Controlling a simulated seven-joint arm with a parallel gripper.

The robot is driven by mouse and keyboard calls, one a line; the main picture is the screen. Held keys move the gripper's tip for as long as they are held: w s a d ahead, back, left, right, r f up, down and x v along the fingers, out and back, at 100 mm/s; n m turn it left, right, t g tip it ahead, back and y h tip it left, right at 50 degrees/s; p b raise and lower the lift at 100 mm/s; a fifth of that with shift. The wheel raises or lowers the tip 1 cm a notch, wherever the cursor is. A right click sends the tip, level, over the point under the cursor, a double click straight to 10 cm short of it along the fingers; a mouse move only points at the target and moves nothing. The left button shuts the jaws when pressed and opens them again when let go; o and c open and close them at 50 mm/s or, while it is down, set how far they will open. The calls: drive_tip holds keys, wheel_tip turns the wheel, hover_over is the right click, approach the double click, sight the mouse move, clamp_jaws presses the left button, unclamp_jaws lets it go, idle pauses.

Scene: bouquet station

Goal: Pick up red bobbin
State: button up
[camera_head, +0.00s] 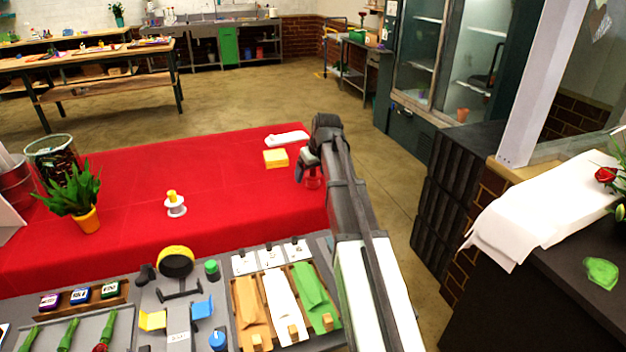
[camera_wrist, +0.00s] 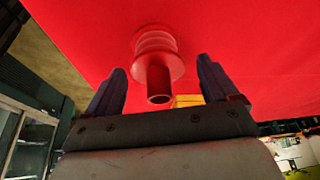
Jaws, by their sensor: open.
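The red bobbin (camera_wrist: 157,62) stands upright on the red cloth in the wrist view, its narrow post toward me and its wide wound part on the cloth. It also shows in the head view (camera_head: 313,182), partly hidden by my gripper. My gripper (camera_wrist: 160,85) is open, with its two dark fingers apart on the left and right of the bobbin's post. The fingers do not appear to touch it. In the head view my gripper (camera_head: 309,167) is right above the bobbin near the right end of the table.
A yellow block (camera_head: 276,158) and a white object (camera_head: 287,138) lie just left of my gripper. A white bobbin with a yellow top (camera_head: 175,204) and a potted plant (camera_head: 77,193) stand farther left. Trays and tools fill the front. The red cloth (camera_head: 235,195) between is clear.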

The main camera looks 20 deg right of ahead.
drive_tip(key=c, duration=1.1)
drive_tip(key=shift+c, duration=0.2)
